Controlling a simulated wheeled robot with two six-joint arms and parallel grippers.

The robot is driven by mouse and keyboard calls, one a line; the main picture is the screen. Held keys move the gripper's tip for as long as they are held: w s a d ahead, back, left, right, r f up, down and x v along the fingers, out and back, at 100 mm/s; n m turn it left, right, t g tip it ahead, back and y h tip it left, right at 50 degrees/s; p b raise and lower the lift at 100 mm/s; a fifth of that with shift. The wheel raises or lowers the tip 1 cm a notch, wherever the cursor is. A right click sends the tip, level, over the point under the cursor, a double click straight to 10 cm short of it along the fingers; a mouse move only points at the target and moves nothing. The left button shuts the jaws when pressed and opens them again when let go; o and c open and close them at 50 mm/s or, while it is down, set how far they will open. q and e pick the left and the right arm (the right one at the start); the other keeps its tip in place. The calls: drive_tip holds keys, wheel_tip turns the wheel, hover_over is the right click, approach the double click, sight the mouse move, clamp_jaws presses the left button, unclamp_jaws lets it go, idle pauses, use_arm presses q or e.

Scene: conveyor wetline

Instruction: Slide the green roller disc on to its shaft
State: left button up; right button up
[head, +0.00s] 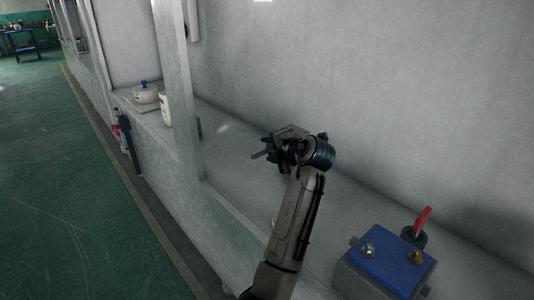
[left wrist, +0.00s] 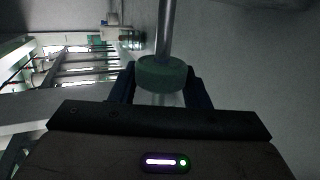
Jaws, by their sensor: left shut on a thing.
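In the left wrist view, the green roller disc (left wrist: 162,74) sits between the two dark fingers of my left gripper (left wrist: 160,88), which is shut on it. A grey metal shaft (left wrist: 166,28) runs up from the disc's far side in that view. I cannot tell whether the disc is around the shaft's end or only in line with it. In the head view, my left gripper (head: 264,152) is over the pale ledge near the grey wall. The disc and shaft cannot be made out there. My right gripper is not in view.
A grey post (head: 178,100) rises left of my gripper. A white pot (head: 146,93) and a white container (head: 165,108) stand beyond it. Green floor lies left.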

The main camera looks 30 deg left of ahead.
use_arm(q)
drive_tip(key=shift+w+d, duration=0.25)
drive_tip(key=shift+w, duration=0.35)
drive_tip(key=o, duration=1.1)
drive_tip(key=shift+c, duration=0.2)
